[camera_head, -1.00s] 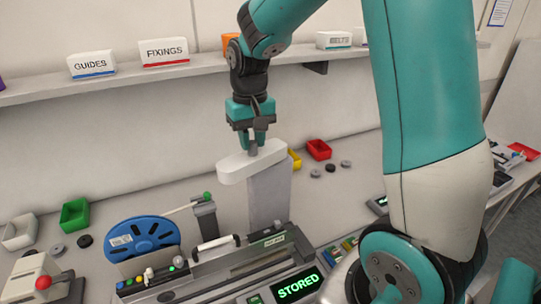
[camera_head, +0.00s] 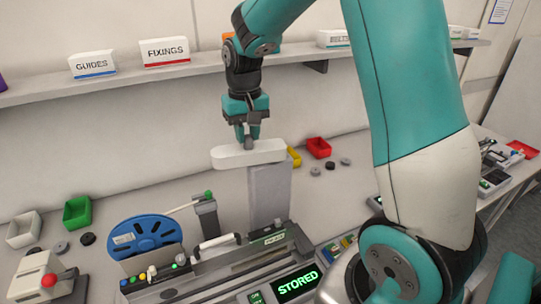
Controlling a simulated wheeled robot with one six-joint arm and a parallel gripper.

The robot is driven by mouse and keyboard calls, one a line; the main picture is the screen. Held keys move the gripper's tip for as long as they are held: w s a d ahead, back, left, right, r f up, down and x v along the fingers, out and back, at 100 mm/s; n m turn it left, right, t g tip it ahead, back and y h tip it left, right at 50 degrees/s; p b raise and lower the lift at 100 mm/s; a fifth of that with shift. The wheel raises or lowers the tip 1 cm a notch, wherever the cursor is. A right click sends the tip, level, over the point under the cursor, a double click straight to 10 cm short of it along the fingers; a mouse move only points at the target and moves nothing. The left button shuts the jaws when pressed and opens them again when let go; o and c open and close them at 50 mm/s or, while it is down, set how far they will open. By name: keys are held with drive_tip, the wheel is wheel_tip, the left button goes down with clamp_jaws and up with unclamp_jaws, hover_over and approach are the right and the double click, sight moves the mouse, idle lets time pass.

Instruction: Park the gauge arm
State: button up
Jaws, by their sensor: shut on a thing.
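The gauge arm (camera_head: 228,157) is a white rounded bar on top of a grey upright post (camera_head: 270,195). It lies nearly level across the picture, its left end sticking out past the post. My gripper (camera_head: 248,138) points down from above and is shut on a small grey knob (camera_head: 248,144) on top of the bar. The fingers partly hide the knob.
A feeder machine with a blue reel (camera_head: 145,240) and a white handle (camera_head: 217,241) stands in front of the post. Behind it are a yellow bin (camera_head: 294,157) and a red bin (camera_head: 318,147). A shelf (camera_head: 120,83) with labelled boxes runs along the wall.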

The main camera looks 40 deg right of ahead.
drive_tip(key=shift+w+d+p, duration=0.35)
drive_tip(key=shift+w+d, duration=0.2)
drive_tip(key=shift+w, duration=0.05)
drive_tip(key=shift+o, duration=0.8)
drive_tip(key=shift+w+d+p, duration=0.3)
drive_tip(key=shift+w+d, duration=0.05)
drive_tip(key=shift+d, duration=0.4)
drive_tip(key=shift+c, duration=0.8)
drive_tip(key=shift+w+d, duration=0.3)
drive_tip(key=shift+d, duration=0.3)
drive_tip(key=o, duration=0.6)
drive_tip(key=shift+d, duration=0.15)
drive_tip(key=shift+w+p, duration=0.1)
drive_tip(key=shift+p, duration=0.2)
